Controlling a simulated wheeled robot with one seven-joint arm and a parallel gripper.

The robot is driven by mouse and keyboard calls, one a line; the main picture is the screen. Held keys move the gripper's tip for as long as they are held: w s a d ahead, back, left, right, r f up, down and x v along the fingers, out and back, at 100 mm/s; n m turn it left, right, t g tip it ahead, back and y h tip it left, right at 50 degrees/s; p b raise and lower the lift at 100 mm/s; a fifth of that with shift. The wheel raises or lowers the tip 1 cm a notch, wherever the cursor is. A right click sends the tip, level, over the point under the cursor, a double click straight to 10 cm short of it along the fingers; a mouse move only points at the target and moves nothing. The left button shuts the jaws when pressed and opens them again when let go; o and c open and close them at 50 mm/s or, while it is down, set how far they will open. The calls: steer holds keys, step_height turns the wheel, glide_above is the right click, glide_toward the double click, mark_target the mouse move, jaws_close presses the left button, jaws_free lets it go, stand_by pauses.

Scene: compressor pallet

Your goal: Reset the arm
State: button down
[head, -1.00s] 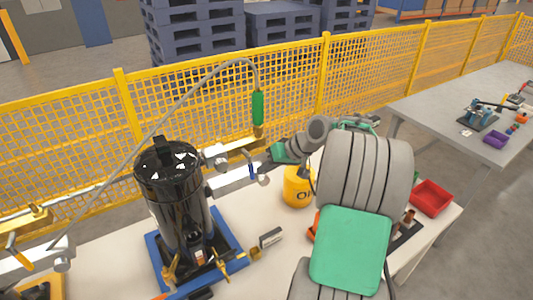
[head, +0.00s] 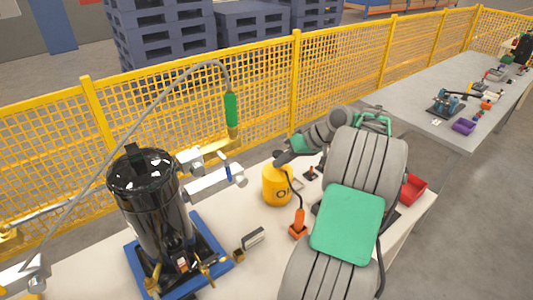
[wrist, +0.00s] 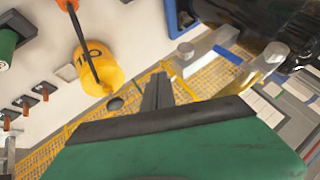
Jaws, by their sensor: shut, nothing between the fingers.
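My gripper (head: 281,159) is at the end of my grey and green arm, above the pale table, just over the yellow canister (head: 277,186) and right of the silver pipe with a blue lever (head: 228,172). In the wrist view the dark fingers (wrist: 157,90) are together with nothing between them. The black compressor tank (head: 150,205) stands upright on a blue pallet (head: 218,250) left of my gripper. My large grey arm links cover the right part of the table.
An orange-handled tool (head: 298,226) with a dark cord stands on the table. A small grey block (head: 253,238) lies near the pallet. A red bin (head: 413,189) is at the right end. A yellow mesh fence (head: 260,115) runs behind. A grey table (head: 430,85) stands at far right.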

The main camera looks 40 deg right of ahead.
steer(key=s+d+f+m+g+h, duration=0.1)
steer(key=s+f+m, duration=0.1)
steer(key=s+f, duration=0.3)
steer(key=s+d+f+m+g, duration=0.1)
steer(key=s+f+m+g, duration=0.15)
steer(key=f, duration=0.45)
steer(key=s+a+m+g+h, duration=0.1)
steer(key=s+a+m+g, duration=0.1)
steer(key=s+a, duration=0.45)
steer(key=s+a+r+n+g+h, duration=0.1)
steer(key=s+a+r+n+h, duration=0.2)
steer(key=a, duration=0.7)
steer(key=w+a+r+n+t, duration=0.2)
steer(key=a+r, duration=0.3)
steer(key=a, duration=0.3)
steer(key=w+a+r+n+t, duration=0.1)
steer(key=a+r+n, duration=0.2)
steer(key=a+r, duration=0.2)
steer(key=shift+w+a+t, duration=0.35)
steer(key=shift+a, duration=1.15)
